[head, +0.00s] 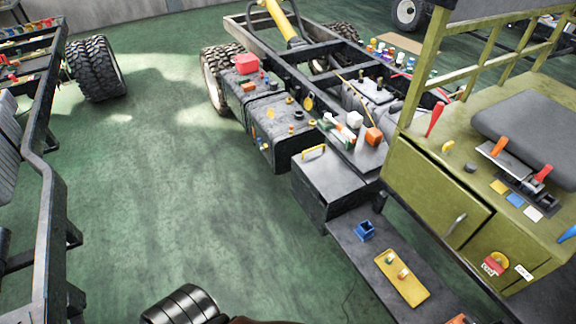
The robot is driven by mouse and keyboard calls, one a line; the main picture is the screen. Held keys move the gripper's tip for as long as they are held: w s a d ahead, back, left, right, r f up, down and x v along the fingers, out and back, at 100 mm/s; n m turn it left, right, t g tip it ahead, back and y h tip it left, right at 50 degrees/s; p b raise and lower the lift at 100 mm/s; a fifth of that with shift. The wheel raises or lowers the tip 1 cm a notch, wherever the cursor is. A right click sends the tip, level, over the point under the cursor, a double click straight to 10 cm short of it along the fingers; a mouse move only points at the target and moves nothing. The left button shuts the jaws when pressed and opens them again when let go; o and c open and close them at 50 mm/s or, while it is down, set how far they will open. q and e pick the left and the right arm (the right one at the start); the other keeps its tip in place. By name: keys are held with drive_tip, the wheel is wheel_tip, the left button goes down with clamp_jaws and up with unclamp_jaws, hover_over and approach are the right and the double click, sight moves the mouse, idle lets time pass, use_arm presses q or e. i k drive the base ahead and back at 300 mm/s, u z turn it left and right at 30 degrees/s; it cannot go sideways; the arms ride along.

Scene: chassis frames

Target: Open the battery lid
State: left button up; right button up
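A dark grey battery box (340,203) is mounted on the side of the chassis frame, right of the picture's middle. Its flat lid (335,172) appears closed on top. Neither of my grippers can be made out in the head view. A dark ribbed cylindrical part at the bottom edge looks like a piece of my own body.
A dark tank (268,112) with small parts on top adjoins the box. An olive cab (425,185) stands right. Green floor (170,180) is open left of the box.

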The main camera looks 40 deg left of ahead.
sight(326, 174)
drive_tip(key=u, duration=1.15)
